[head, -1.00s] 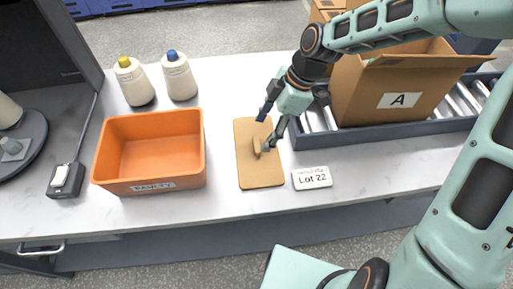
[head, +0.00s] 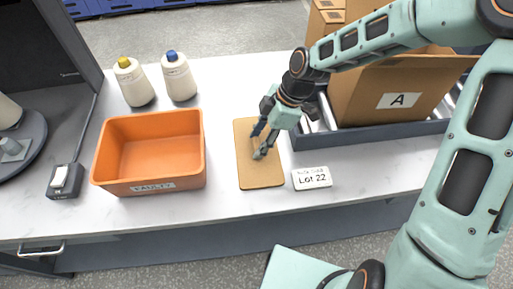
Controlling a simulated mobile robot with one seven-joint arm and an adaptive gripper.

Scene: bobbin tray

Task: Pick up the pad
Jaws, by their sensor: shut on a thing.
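A flat tan pad (head: 262,178) lies on the white table between the orange bin and the Lot 22 card. It has a small raised tab or handle near its middle, now mostly hidden by the fingers. My gripper (head: 261,150) reaches down from the upper right, its fingertips low over the middle of the pad. It is shut on the pad's raised part. The pad appears to lie flat on the table.
An orange bin (head: 198,160) stands left of the pad. The Lot 22 card (head: 312,178) lies close to its right. Two bottles, yellow-capped (head: 134,84) and blue-capped (head: 179,78), stand behind the bin. A cardboard box (head: 400,85) sits on rollers at right.

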